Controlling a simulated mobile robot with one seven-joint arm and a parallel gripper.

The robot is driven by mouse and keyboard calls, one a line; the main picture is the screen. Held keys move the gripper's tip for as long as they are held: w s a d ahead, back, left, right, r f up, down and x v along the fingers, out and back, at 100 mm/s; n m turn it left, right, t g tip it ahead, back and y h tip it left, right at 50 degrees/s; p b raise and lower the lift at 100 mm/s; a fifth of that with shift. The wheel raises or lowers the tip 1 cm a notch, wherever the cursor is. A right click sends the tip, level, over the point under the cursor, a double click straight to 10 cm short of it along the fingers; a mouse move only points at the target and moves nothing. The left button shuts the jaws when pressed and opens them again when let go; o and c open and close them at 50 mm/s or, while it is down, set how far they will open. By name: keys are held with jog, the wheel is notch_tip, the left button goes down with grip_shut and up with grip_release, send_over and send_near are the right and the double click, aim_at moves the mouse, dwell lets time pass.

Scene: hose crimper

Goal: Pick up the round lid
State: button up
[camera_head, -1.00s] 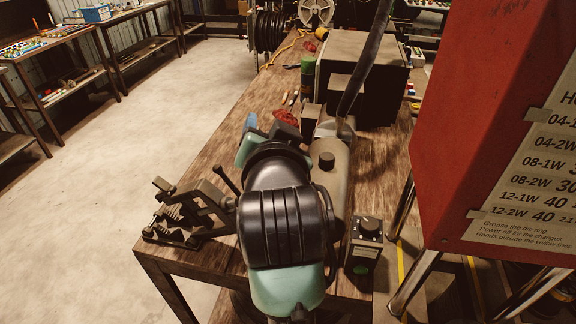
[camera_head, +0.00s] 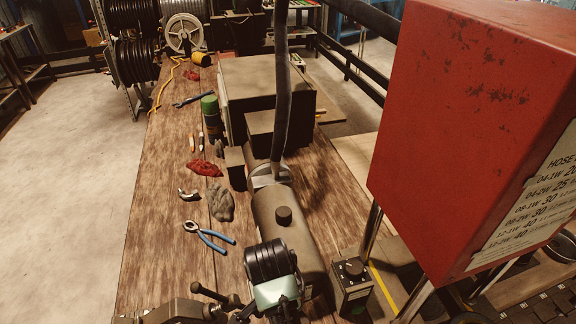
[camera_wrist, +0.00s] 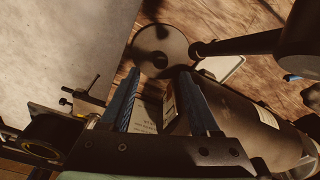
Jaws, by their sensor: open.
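A flat, round, grey-brown disc that looks like the round lid (camera_wrist: 176,46) lies on the wooden bench at the top middle of the wrist view. It has a dark spot near its middle. My gripper (camera_wrist: 160,76) is open, with its two blue fingers spread apart. The fingertips point at the disc's lower edge in the picture, and nothing is held between them. I cannot tell the gap in height between the tips and the disc. In the head view I cannot make out the lid or my fingers; my arm is at the bottom middle.
A dark cylindrical machine (camera_head: 290,232) runs along the bench, with a control box (camera_head: 352,284) beside it. Blue-handled pliers (camera_head: 209,234), rags and a green-capped can (camera_head: 210,108) lie or stand to its left. A large red box (camera_head: 470,120) rises at right.

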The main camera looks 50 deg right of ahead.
jog(key=shift+d+f+p, duration=0.2)
jog(key=shift+f+p, duration=0.25)
jog(key=shift+f, duration=1.1)
jog(key=shift+d+f+p, duration=0.15)
jog(key=shift+f+p, duration=0.25)
jog(key=shift+f, duration=1.15)
grip_shut()
